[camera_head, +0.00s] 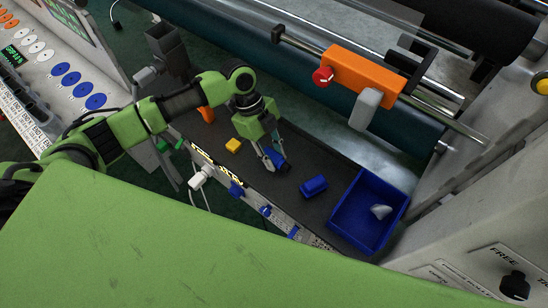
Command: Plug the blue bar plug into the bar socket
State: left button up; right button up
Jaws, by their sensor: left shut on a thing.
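My left gripper (275,158) reaches over the dark shelf in the middle of the picture, fingers pointing down and to the right. It is shut on a small dark blue piece (284,169), apparently the blue bar plug, whose shape is mostly hidden by the fingers. Another blue block (313,187) lies on the shelf to its right, apart from the gripper. Along the shelf's front edge are blue fittings (236,189) and a white plug with a cable (202,176). I cannot tell which of them is the bar socket. My right gripper is not in view.
A yellow block (233,145) lies left of my left gripper. An orange unit with a red knob (363,75) hangs on a rail above. A green surface (150,250) fills the foreground.

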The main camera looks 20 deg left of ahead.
pick_arm(q)
jog(key=s+d+r+b, duration=0.4)
jog(key=s+r, duration=0.8)
jog(key=s, duration=0.1)
jog(key=shift+s+d, duration=0.15)
jog(key=o, duration=0.4)
jog(key=c, duration=0.4)
jog(key=shift+o, duration=0.2)
